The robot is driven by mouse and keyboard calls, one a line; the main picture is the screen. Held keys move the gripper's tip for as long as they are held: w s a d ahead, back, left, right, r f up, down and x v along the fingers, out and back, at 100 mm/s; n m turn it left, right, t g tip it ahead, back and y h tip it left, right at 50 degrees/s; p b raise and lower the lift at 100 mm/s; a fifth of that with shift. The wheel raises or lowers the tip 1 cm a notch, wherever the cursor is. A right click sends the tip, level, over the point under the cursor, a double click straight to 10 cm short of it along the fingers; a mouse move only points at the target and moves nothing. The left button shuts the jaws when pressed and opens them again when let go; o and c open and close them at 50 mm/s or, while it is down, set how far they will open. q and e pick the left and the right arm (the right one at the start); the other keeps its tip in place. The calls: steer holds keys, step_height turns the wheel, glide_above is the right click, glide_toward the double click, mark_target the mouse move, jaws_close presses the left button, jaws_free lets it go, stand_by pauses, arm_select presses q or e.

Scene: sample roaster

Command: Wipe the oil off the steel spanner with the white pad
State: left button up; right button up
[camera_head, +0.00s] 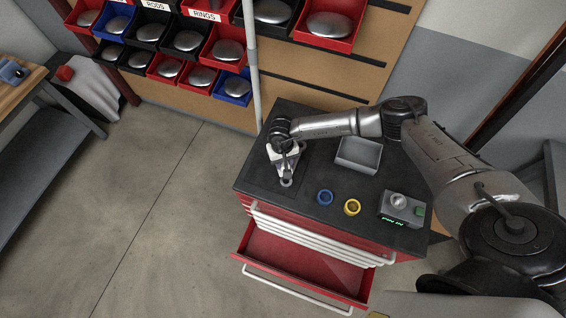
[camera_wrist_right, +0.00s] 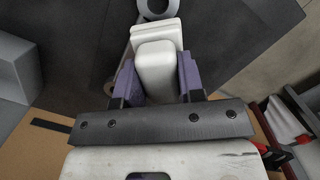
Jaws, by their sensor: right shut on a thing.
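In the head view my right gripper (camera_head: 284,158) is low over the left part of the dark cabinet top. In the right wrist view the purple-lined fingers of this gripper (camera_wrist_right: 157,78) are shut on the white pad (camera_wrist_right: 155,62). The steel spanner (camera_head: 286,183) lies on the cabinet top under the gripper; its ring end shows past the pad, also in the wrist view (camera_wrist_right: 142,14). The pad and gripper hide much of the spanner. I cannot tell whether the pad touches it, and no oil is clearly visible. My left gripper is not in view.
On the cabinet top (camera_head: 300,201) are a grey open tray (camera_head: 359,154), a blue ring (camera_head: 324,197), a yellow ring (camera_head: 352,207) and a small grey device (camera_head: 402,206) with green lights. A red drawer (camera_head: 300,262) stands open in front. Bins (camera_head: 200,75) line the back wall.

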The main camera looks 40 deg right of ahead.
steer(key=shift+s+d+r+p, duration=0.15)
steer(key=shift+r+p, duration=0.1)
steer(key=shift+r, duration=0.2)
steer(key=shift+s+d+r+p, duration=0.1)
steer(key=shift+r+p, duration=0.1)
steer(key=shift+r, duration=0.25)
steer(key=shift+a+r+p, duration=0.1)
steer(key=shift+r+p, duration=1.2)
steer(key=shift+r, duration=0.7)
steer(key=shift+f, duration=0.1)
